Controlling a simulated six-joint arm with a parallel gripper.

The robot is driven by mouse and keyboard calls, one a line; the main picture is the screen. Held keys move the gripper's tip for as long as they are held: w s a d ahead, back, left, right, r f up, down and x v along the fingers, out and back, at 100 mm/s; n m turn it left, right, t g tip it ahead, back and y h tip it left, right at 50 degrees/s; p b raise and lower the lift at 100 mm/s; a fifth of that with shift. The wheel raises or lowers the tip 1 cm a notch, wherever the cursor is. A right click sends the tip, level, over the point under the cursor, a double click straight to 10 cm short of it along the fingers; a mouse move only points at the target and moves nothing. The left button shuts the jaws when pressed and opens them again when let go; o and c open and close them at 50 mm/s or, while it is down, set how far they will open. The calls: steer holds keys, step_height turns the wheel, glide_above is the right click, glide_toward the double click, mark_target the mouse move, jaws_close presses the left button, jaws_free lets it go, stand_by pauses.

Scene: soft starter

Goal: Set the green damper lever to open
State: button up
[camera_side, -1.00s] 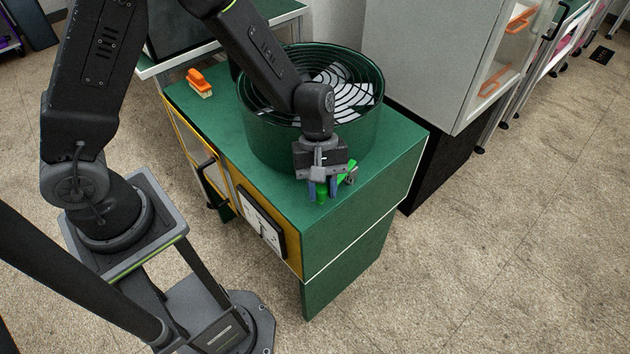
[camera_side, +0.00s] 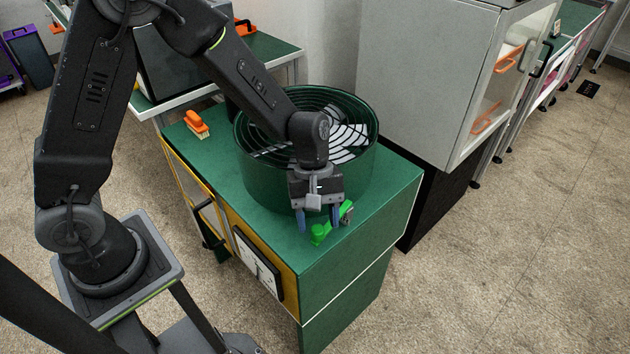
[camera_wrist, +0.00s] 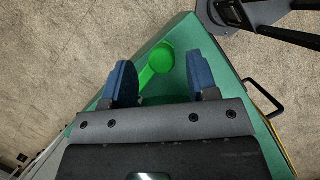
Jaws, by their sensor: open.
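The green damper lever (camera_side: 321,232) lies low over the front corner of the green cabinet top, beside the round fan drum. A small grey bracket (camera_side: 346,211) sits at its right end. In the wrist view the lever (camera_wrist: 159,61) has a round knob and a narrower arm running down toward the gripper. My gripper (camera_side: 319,223) is above and just behind the knob, pointing down, with its blue fingers apart. In the wrist view the lever shows in the gap between the fingers of the gripper (camera_wrist: 160,80). I cannot tell whether a finger touches it.
The dark green fan drum (camera_side: 265,175) with a ring grille stands right behind my gripper. A dial gauge (camera_side: 258,262) is on the front face. A grey cabinet (camera_side: 415,75) stands behind.

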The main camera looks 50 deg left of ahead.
steer(key=v, duration=1.1)
steer(key=shift+r, duration=0.15)
steer(key=s+a+r+m+t+y, duration=0.2)
steer(key=s+a+r+m+t, duration=0.2)
steer(key=s, duration=0.4)
steer(key=s+a+r+m+t+y, duration=0.2)
steer(key=s+a+r+m+t, duration=0.2)
steer(key=s+r+m, duration=0.3)
steer(key=shift+s+m, duration=0.3)
steer(key=shift+s, duration=0.05)
steer(key=shift+d+r, duration=0.1)
stand_by(0.8)
